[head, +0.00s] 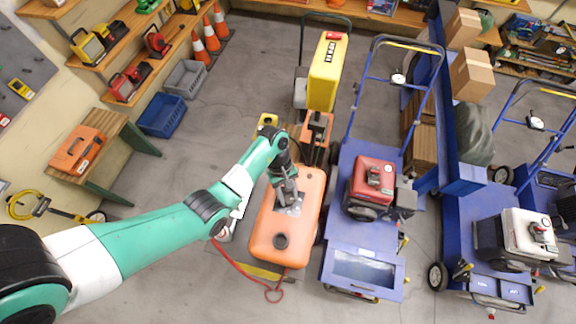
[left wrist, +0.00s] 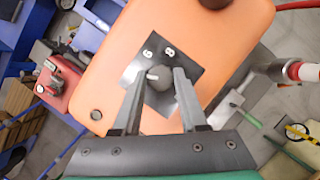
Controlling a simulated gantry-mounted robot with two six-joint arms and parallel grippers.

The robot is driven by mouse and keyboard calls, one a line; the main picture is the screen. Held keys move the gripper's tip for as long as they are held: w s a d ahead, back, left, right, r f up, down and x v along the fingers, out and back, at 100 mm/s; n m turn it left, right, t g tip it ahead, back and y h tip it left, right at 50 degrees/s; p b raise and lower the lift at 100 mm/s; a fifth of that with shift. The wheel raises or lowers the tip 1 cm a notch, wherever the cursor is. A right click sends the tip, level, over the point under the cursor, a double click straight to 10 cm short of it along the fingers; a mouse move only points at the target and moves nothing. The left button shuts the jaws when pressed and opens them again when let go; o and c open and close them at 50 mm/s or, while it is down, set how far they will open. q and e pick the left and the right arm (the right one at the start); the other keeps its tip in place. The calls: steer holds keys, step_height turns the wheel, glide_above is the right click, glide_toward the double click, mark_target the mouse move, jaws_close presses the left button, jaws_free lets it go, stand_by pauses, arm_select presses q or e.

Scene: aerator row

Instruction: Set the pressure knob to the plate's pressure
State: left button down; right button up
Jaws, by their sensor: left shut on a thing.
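The pressure knob (left wrist: 158,78) is a grey round knob with a light pointer mark, set on a dark square dial plate (left wrist: 150,52) on an orange machine body (head: 268,232). In the left wrist view the numbers 6 and 8 show on the dial plate, and the pointer mark lies on the side of the 6. My left gripper (left wrist: 155,82) has its fingers on both sides of the knob, shut on it. In the head view my left gripper (head: 288,198) reaches down onto the orange body and hides the knob. My right gripper is not in view.
Blue machines with a red engine (head: 372,182) and a white engine (head: 528,232) stand to the right. A yellow machine (head: 327,70) stands behind. A red hose (head: 250,275) lies in front. Open floor (head: 165,172) is at the left.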

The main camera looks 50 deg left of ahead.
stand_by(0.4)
arm_select(q)
steer(key=shift+c, duration=2.2)
jaws_free()
steer(key=v, duration=0.5)
steer(key=shift+w+r+p, duration=0.15)
steer(key=shift+r+p, duration=0.05)
steer(key=shift+p, duration=0.2)
steer(key=p+v, duration=0.4)
steer(key=v, duration=0.2)
steer(key=shift+r+p, duration=0.15)
steer(key=shift+p, duration=0.2)
steer(key=shift+d, duration=0.1)
